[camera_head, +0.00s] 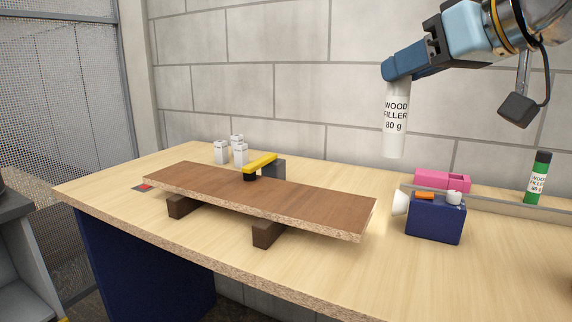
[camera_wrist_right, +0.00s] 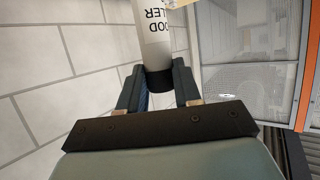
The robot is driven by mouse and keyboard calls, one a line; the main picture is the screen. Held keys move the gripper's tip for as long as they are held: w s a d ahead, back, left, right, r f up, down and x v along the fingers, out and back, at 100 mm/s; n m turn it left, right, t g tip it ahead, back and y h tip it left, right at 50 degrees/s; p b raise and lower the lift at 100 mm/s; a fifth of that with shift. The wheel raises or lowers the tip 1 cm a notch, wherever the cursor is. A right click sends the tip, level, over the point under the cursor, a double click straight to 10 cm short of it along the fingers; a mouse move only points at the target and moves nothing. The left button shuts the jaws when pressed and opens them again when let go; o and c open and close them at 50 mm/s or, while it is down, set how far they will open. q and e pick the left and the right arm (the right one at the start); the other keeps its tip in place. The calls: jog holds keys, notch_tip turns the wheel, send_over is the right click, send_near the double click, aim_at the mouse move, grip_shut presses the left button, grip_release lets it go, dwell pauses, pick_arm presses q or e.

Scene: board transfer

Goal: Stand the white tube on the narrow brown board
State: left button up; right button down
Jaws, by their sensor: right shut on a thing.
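The white tube (camera_head: 396,128), lettered "WOOD FILLER 80 g", hangs nearly upright in the air above the table, to the right of the board. My right gripper (camera_head: 392,72) is shut on its upper end; in the right wrist view the tube (camera_wrist_right: 154,38) shows between the fingers (camera_wrist_right: 160,88), with a dark band where they hold it. The narrow brown board (camera_head: 250,192) lies flat, raised on two dark blocks (camera_head: 268,234). Its brown top is bare over most of its length. My left gripper is not in view.
A yellow-handled tool (camera_head: 260,163) stands at the board's back edge, near several white bottles (camera_head: 221,152). Right of the board are a blue box (camera_head: 435,218), a pink block (camera_head: 442,181) and a green tube (camera_head: 538,178). The table's front right is clear.

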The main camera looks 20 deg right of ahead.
jog(key=w+a+f+b, duration=0.3)
jog(key=w+a+f, duration=0.1)
jog(key=w+f, duration=0.8)
jog(key=shift+f, duration=0.25)
jog(key=c, duration=1.2)
grip_release()
jog(key=shift+f+b, duration=0.2)
jog(key=shift+b, duration=0.1)
jog(key=o, duration=0.4)
jog(key=shift+r, duration=0.1)
